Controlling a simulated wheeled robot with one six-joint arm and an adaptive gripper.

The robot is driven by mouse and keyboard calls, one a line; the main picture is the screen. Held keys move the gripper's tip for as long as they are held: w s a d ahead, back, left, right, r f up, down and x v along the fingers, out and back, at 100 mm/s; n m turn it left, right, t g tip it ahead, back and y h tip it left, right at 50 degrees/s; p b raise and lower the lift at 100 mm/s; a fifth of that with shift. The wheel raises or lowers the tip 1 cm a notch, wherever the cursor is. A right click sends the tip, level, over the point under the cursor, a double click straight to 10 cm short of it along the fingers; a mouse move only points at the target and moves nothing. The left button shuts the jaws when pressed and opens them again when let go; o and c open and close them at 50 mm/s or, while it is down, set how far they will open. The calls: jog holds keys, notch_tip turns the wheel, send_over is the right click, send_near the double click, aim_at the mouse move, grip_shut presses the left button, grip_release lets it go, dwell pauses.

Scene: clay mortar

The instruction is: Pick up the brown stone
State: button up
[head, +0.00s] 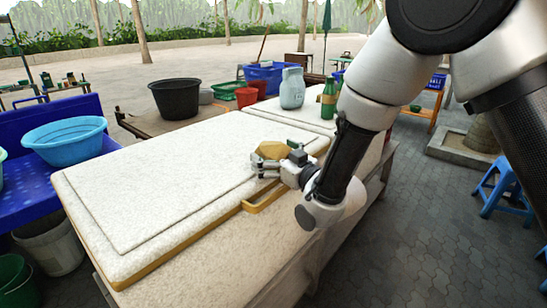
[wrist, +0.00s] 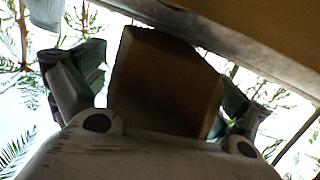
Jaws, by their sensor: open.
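In the wrist view the stone (wrist: 165,82) appears as a brown block between the two fingers of my gripper (wrist: 158,90). The left finger seems close to it and the right finger is near its lower right side. Whether either finger touches it I cannot tell. The stone's underside is hidden.
A yellow-brown handle (head: 265,198) sticks out from the board's near edge, just below my gripper. A pale blue jug (head: 292,90) and a green bottle (head: 328,100) stand behind. A red bucket (head: 246,97) is further left. The board's left part is clear.

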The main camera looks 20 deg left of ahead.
jog(key=c, duration=1.9)
jog(key=shift+r, duration=0.1)
jog(key=shift+c, duration=0.4)
